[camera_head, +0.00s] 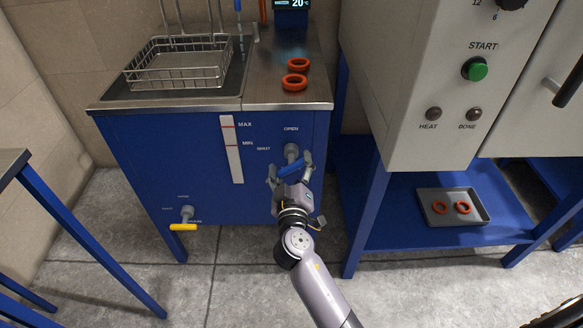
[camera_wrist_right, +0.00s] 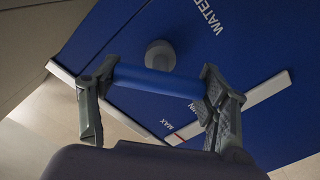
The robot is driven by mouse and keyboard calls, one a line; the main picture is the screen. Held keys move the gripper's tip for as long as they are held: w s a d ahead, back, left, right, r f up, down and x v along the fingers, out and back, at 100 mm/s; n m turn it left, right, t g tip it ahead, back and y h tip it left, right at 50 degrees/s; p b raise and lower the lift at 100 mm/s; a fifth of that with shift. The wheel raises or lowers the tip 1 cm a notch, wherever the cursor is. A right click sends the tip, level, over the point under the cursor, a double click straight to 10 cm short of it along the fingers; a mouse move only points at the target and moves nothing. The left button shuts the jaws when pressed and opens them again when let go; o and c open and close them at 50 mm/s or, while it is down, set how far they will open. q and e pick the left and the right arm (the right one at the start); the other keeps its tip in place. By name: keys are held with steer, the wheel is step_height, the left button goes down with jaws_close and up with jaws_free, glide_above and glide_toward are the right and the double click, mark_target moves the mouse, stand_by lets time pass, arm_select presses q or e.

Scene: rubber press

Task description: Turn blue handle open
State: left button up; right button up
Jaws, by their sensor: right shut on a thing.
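The blue handle (camera_head: 291,167) sits on a grey valve stem (camera_head: 291,150) on the front of the blue cabinet, below the OPEN label and right of the SHUT label. My right gripper (camera_head: 291,172) is at the handle, with one finger on either side of it. In the right wrist view the blue handle (camera_wrist_right: 158,81) spans lengthwise between the two fingertips of my right gripper (camera_wrist_right: 156,84), which is shut on its ends. The round grey stem (camera_wrist_right: 160,55) shows behind it. My left gripper is not in view.
A yellow handle (camera_head: 183,227) is lower left on the cabinet (camera_head: 150,150). A wire basket (camera_head: 178,65) and red rings (camera_head: 294,82) are on top. A grey machine (camera_head: 400,90) with a green START button (camera_head: 474,69) stands right, above a shelf with a tray (camera_head: 479,217).

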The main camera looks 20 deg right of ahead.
steer(key=n, duration=0.3)
steer(key=shift+n, duration=0.4)
steer(key=n+p, duration=0.1)
steer(key=n, duration=0.2)
steer(key=shift+n, duration=0.6)
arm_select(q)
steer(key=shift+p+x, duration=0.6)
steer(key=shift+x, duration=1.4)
arm_select(e)
steer(key=shift+f+n, duration=0.1)
steer(key=shift+n, duration=1.4)
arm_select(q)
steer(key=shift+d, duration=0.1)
arm_select(e)
steer(key=o, duration=1.2)
steer(key=shift+c, duration=0.2)
steer(key=shift+a, duration=0.1)
